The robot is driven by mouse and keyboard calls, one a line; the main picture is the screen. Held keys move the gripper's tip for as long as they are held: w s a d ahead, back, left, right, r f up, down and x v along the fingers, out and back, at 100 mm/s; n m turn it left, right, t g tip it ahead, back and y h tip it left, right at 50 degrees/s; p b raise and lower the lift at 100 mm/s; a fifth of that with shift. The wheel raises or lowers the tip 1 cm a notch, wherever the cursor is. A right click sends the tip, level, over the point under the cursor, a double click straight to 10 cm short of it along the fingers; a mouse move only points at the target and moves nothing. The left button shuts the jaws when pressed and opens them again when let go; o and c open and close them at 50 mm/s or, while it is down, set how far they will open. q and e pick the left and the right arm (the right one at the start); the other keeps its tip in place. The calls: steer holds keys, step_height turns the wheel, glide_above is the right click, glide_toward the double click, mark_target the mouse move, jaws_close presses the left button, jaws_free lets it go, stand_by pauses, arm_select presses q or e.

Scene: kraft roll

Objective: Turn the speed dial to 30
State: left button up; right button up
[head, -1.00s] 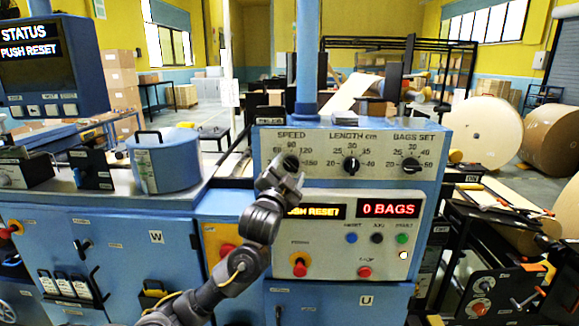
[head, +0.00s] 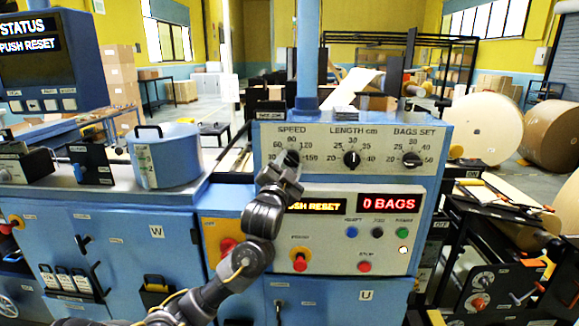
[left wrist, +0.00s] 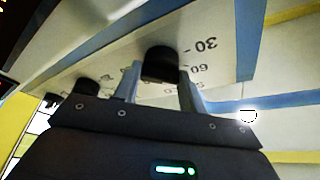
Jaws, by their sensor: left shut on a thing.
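The speed dial (head: 291,157) is a black knob at the left of the light top panel, under the word SPEED, with a numbered scale around it. My left gripper (head: 287,166) is at the dial from below and hides its lower part. In the left wrist view the left gripper (left wrist: 160,74) has one finger on each side of the black knob (left wrist: 160,62) and is shut on it. The marks 30 and 60 show beside the knob there. Which number the dial points to cannot be told. My right gripper is not in view.
The length dial (head: 352,159) and bags set dial (head: 411,160) sit to the right on the same panel. Below are the PUSH RESET display (head: 316,205), the 0 BAGS display (head: 388,202), several buttons and a red-yellow knob (head: 299,260). A blue pot (head: 165,160) stands left.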

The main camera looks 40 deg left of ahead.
arm_select(q)
steer(key=n+y, duration=0.2)
steer(key=n, duration=0.2)
steer(key=shift+w+f+b, duration=0.1)
steer(key=shift+b, duration=0.25)
steer(key=shift+d+n+g+y, duration=0.1)
steer(key=shift+n+g+y, duration=0.6)
steer(key=shift+n, duration=1.25)
steer(key=shift+d+n+g+y, duration=0.1)
steer(key=shift+n+g+y, duration=0.2)
steer(key=shift+n+y, duration=1.2)
steer(key=shift+n, duration=0.65)
steer(key=o, duration=1)
steer(key=shift+w, duration=0.1)
steer(key=shift+h, duration=0.3)
steer(key=shift+s+d+f, duration=0.1)
steer(key=shift+s+f, duration=0.05)
steer(key=shift+s, duration=0.05)
steer(key=b+v, duration=0.3)
steer(key=v, duration=0.7)
steer(key=shift+s, duration=0.1)
